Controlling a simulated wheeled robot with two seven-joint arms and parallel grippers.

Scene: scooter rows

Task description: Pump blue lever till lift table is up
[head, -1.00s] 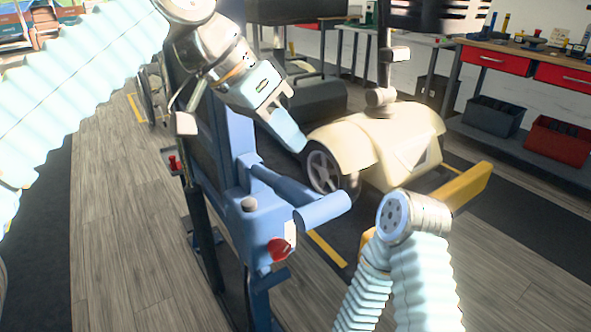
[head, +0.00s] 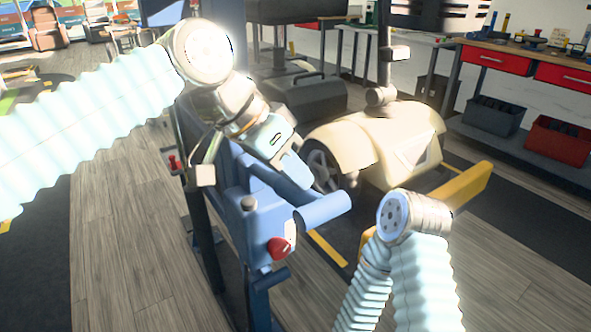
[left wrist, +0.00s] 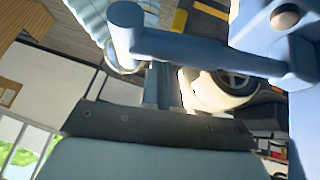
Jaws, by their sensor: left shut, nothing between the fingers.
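The blue lever (head: 322,210) juts right from a blue pump housing (head: 265,225) on a blue post in the head view. Its bar and round grip cross the top of the left wrist view (left wrist: 195,50). My left gripper (head: 300,172) is shut and empty, pointing down and right just above the lever bar. In the left wrist view its fingers (left wrist: 158,85) end close to the bar; whether they touch cannot be told. My right arm shows at lower right, but its gripper is out of view. I cannot clearly make out the lift table's surface.
A cream scooter (head: 375,145) stands behind the lever, with a yellow beam (head: 465,190) beside it. A red knob (head: 279,247) sits on the housing. A workbench (head: 510,60) with red drawers and bins stands at right. Wooden floor at left is clear.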

